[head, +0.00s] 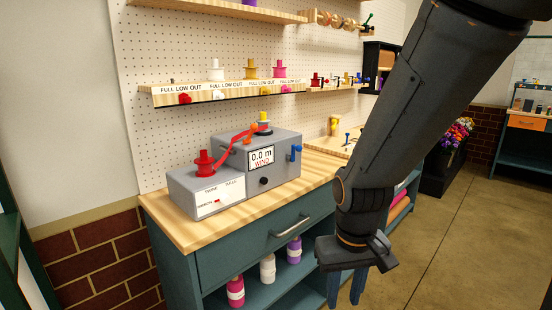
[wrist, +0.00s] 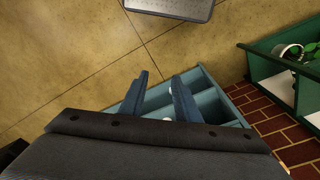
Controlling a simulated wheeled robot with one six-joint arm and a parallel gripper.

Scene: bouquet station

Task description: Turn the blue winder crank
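The grey winder machine (head: 262,190) stands on the wooden counter top, its display reading "0.0 m" and "WIND". The blue winder crank (head: 295,153) is a small blue part on the machine's right side, beside the display. A red ribbon (head: 238,148) runs from a red spool (head: 204,163) on the lower left block up to the top of the machine. My gripper (head: 346,296) points down in front of the counter's right part, lower than the crank and to its right, clear of it. Its two blue fingers are apart and empty, also in the wrist view (wrist: 160,82). The crank is not visible there.
The counter (head: 180,232) has a teal drawer with a metal handle (head: 290,228) and shelves holding spools below. A spool shelf (head: 225,92) is on the pegboard above the winder. My arm hides part of the counter's right side. Open floor (head: 450,230) lies to the right.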

